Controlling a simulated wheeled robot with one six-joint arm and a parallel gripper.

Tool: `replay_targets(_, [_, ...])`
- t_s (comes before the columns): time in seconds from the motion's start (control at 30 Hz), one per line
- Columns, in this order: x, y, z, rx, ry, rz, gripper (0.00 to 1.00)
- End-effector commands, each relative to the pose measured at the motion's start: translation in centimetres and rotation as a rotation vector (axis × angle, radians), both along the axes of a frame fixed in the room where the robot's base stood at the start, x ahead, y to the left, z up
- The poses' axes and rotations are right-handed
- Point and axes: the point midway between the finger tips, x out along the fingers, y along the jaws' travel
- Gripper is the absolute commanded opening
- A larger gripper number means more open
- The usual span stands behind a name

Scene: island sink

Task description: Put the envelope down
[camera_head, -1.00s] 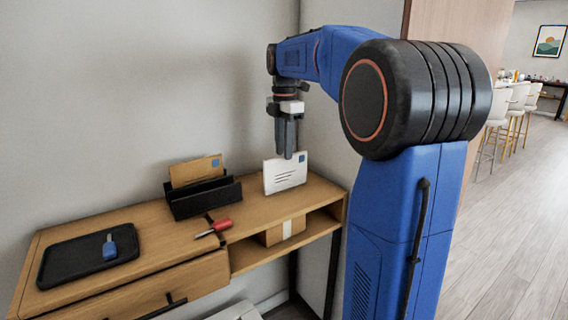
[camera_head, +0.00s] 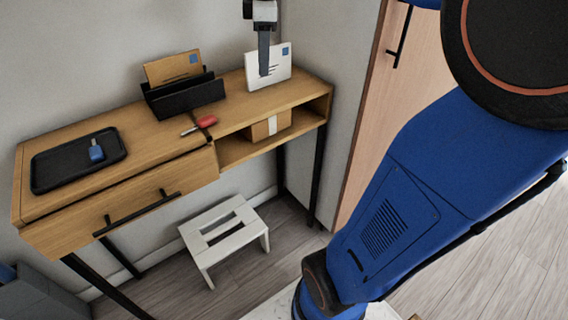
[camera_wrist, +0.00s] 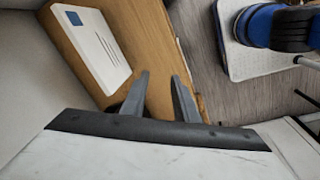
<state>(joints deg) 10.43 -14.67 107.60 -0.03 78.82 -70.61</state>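A white envelope (camera_head: 268,67) with a blue stamp and dark lines stands upright at the right end of the wooden desk (camera_head: 150,130), its lower edge at the desktop. It also shows in the wrist view (camera_wrist: 92,45), to the left of the fingers. My gripper (camera_head: 263,70) points down and overlaps the envelope in the head view. In the wrist view my gripper (camera_wrist: 160,75) has its two fingers apart with nothing between them. A second, brown envelope (camera_head: 172,67) stands in a black letter holder (camera_head: 185,97) to the left.
A red-handled tool (camera_head: 205,121) lies in front of the holder. A black tray (camera_head: 60,170) with a blue-headed item (camera_head: 96,150) is at the desk's left end. A taped box (camera_head: 258,131) sits on the open shelf. A white stool (camera_head: 228,232) stands on the floor below.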

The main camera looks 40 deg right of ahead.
Motion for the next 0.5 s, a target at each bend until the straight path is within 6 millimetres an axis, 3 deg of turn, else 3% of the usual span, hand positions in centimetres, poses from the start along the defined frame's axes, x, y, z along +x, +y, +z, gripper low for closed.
replay_targets(0.1, [-3.7, 1.9, -2.0, 0.024, -0.049, -0.157, 0.28])
replay_targets(0.5, [-14.4, 6.3, -11.1, 0.178, -0.199, -0.698, 0.28])
